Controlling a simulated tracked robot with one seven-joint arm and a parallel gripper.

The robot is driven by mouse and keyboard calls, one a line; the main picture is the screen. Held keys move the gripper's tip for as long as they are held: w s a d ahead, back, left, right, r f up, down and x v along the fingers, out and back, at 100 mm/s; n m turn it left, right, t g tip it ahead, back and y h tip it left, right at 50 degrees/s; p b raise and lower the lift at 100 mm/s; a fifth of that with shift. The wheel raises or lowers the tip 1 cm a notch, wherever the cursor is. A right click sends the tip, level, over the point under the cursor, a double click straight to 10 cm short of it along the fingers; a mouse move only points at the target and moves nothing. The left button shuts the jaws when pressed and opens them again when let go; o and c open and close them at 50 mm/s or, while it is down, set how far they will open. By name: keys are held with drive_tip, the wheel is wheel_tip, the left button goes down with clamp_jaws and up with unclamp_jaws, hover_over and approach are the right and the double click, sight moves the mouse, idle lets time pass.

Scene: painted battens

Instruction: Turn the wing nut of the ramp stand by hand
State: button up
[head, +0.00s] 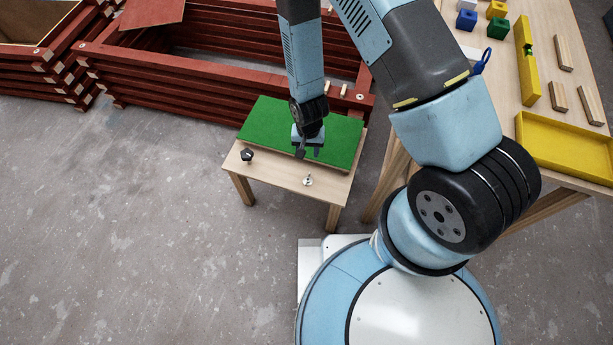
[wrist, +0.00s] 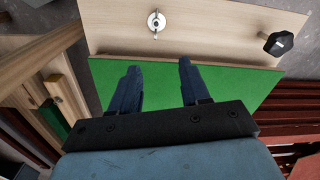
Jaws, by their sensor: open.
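The ramp stand (head: 275,174) is a small pale wooden table carrying a green board (head: 262,124). The silver wing nut (head: 307,180) sits on the bare wood strip at its near edge, and shows at the top middle of the wrist view (wrist: 156,21). My gripper (head: 308,153) is above the green board, apart from the wing nut. In the wrist view its two dark fingers (wrist: 159,66) are spread with nothing between them, and the wing nut lies beyond their tips. A black knob (head: 247,155) is on the same strip, at its left end in the head view.
A dark red timber frame (head: 200,97) stands right behind the stand. To the right is a wooden workbench (head: 500,90) with a yellow tray (head: 565,148), small coloured blocks and wooden pieces. The grey floor to the left is clear.

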sight(307, 179)
drive_tip(key=f, duration=0.5)
drive_tip(key=s+f, duration=0.1)
drive_tip(key=f, duration=1)
drive_tip(key=shift+s, duration=0.2)
drive_tip(key=shift+c, duration=0.4)
clamp_jaws()
drive_tip(key=shift+a, duration=0.1)
